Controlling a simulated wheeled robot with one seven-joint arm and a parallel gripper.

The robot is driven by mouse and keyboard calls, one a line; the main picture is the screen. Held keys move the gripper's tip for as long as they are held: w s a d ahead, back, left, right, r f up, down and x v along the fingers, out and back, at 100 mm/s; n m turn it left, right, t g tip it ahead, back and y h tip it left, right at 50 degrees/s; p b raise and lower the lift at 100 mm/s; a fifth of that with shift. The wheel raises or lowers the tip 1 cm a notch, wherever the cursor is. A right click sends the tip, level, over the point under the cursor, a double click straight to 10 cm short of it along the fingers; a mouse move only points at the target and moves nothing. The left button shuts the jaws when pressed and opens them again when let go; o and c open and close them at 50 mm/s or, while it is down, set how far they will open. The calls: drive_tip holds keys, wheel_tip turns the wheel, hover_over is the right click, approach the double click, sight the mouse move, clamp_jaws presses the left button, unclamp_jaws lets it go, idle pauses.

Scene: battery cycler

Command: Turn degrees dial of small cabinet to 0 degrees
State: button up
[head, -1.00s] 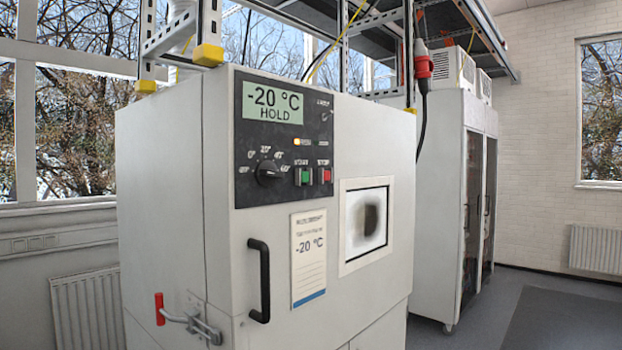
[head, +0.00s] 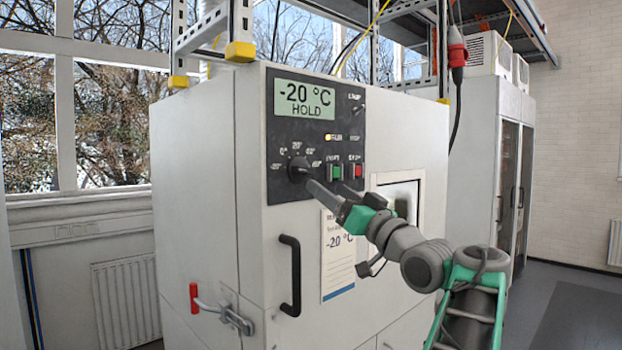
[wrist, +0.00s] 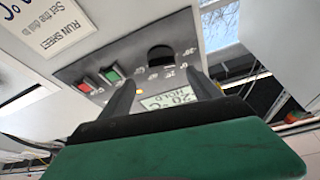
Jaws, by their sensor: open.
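The small cabinet (head: 195,190) is white, with a black control panel whose display (head: 305,100) reads -20 °C HOLD. The round black degrees dial (head: 298,169) sits below the display, ringed by white numbers; I cannot tell which mark it points at. In the wrist view the dial (wrist: 160,56) shows beyond and between the fingertips. My gripper (head: 313,186) is open, close in front of the dial from the lower right. In the wrist view my gripper (wrist: 161,78) has its fingers spread with nothing between them. Contact with the dial is not clear.
A green button (head: 335,172) and a red button (head: 356,170) sit right of the dial. A black door handle (head: 290,275), a red-tipped latch (head: 194,297) and a notice (head: 338,255) are below. A taller cabinet (head: 482,150) stands behind at right.

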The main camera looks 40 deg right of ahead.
sight(307, 172)
drive_tip(key=p+x, duration=0.3)
drive_tip(key=x, duration=0.4)
drive_tip(key=shift+a+r, duration=0.2)
drive_tip(key=shift+r, duration=0.05)
drive_tip(key=shift+w, duration=0.3)
drive_tip(key=c, duration=1.4)
